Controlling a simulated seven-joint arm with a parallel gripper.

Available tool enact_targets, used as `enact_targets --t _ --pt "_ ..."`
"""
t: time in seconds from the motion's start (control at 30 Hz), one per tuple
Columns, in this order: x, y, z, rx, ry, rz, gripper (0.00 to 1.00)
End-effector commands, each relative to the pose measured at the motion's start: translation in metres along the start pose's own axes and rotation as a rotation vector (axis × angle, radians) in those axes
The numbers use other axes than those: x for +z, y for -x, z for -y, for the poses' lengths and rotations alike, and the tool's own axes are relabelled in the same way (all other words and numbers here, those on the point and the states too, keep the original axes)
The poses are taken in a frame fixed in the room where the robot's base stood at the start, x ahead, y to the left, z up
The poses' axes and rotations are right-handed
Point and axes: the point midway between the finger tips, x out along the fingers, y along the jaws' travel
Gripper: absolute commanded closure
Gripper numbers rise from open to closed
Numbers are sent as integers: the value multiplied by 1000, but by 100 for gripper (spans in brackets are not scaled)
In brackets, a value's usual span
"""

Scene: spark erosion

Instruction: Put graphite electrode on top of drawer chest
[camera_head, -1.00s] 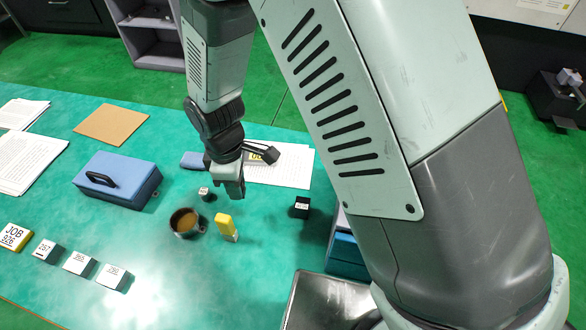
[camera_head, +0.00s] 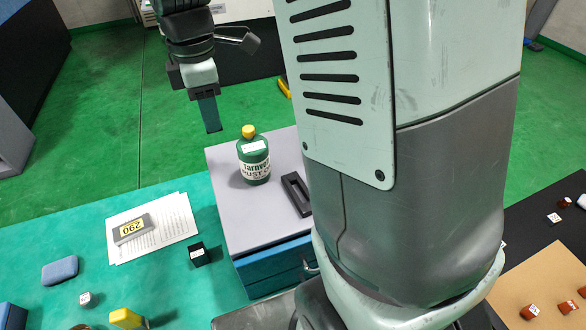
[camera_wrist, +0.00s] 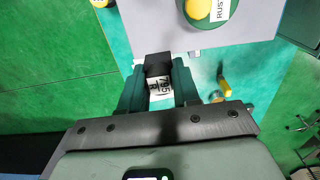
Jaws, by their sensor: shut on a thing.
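My gripper (camera_head: 208,112) is raised near the far left side of the drawer chest in the head view. In the wrist view its fingers (camera_wrist: 158,88) are shut on a dark block with a white "795" label, which looks like the graphite electrode (camera_wrist: 157,62). In the head view the block is mostly hidden by the fingers. The drawer chest (camera_head: 222,165) has a flat grey top and blue drawers. Its top (camera_wrist: 150,25) also shows in the wrist view, its edge just beyond the held block. The block is apart from the top.
On the chest top stand a green bottle (camera_head: 254,162) with a yellow cap and a black slotted frame (camera_head: 296,194). Left of the chest, a black labelled cube (camera_head: 198,255), papers (camera_head: 175,222) and a yellow item (camera_head: 126,318) lie on the green table. The top's left part is clear.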

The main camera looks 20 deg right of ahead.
Motion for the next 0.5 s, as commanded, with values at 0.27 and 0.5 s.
enact_targets --t 0.27,0.5 --pt "17 -17 3 -7 -11 -1 100" --pt "17 -50 2 -4 -12 -1 100"
